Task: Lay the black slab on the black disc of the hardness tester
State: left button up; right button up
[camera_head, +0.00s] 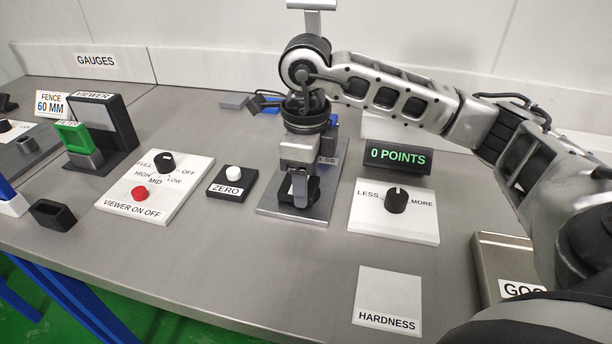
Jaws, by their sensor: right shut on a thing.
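The hardness tester's grey base plate (267,208) stands in the middle of the bench, with the top of its post (312,4) showing behind my arm. My right gripper (299,201) comes down over the plate, its jaws pointing down and shut on a black thing that I take for the black slab (313,190). The fingers hide much of it. It is low over the place of the black disc. I cannot tell slab from disc there, or whether they touch. My left gripper is not in view.
Right of the tester are a "0 POINTS" display (398,157) and a LESS/MORE dial panel (394,225). A ZERO button box (232,182) and a viewer switch panel (155,190) stand to the left.

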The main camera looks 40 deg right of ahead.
jog(key=shift+f, duration=0.25)
jog(key=o, duration=1)
jog(key=shift+r, duration=0.1)
notch_tip(320, 180, up, 12)
jog(key=p, duration=0.2)
jog(key=shift+r, duration=0.2)
